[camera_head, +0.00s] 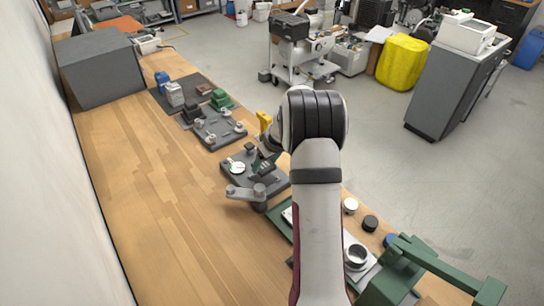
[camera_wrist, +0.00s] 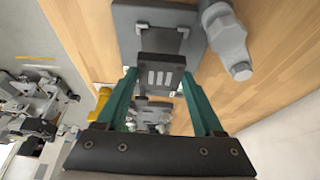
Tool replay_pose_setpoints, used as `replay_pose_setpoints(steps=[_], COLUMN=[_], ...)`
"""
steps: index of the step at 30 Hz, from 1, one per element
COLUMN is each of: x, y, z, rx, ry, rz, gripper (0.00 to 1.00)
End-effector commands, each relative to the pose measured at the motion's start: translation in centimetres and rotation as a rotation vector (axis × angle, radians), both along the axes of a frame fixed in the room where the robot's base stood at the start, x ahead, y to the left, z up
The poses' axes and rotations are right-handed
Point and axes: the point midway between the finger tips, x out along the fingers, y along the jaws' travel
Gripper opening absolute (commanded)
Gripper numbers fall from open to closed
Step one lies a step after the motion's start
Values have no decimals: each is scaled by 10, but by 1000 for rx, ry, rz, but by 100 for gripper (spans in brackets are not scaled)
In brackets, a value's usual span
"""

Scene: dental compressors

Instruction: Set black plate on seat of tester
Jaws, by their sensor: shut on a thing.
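My gripper (camera_wrist: 160,76) has teal fingers shut on the black plate (camera_wrist: 161,63), a small dark block with three pale slots, in the wrist view. The tester (camera_wrist: 125,17) shows beyond it as a dark grey base with small light brackets. A grey lever or clamp part (camera_wrist: 229,40) stands at its right. The held plate covers part of the base; I cannot tell whether they touch. In the head view, my gripper (camera_head: 264,160) is over the tester (camera_head: 229,156), which has a white disc and a grey arm. The seat is not clearly seen there.
Farther along the wooden bench (camera_head: 135,165) are another dark fixture (camera_head: 213,133), small blocks on a dark mat, and a grey box (camera_head: 98,70). At front right are a green fixture (camera_head: 440,265) and several round caps (camera_head: 370,223). The bench's left side is clear.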

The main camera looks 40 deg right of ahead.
Motion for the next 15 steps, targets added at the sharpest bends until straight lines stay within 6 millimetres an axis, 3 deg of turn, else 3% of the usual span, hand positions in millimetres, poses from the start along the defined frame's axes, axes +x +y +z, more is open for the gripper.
replay_pose_setpoints(steps=[8,15], x=[0,0], y=[0,-1], z=[-28,-28], rx=[1,-1], ry=[1,-1], rz=[0,2], gripper=[7,7])
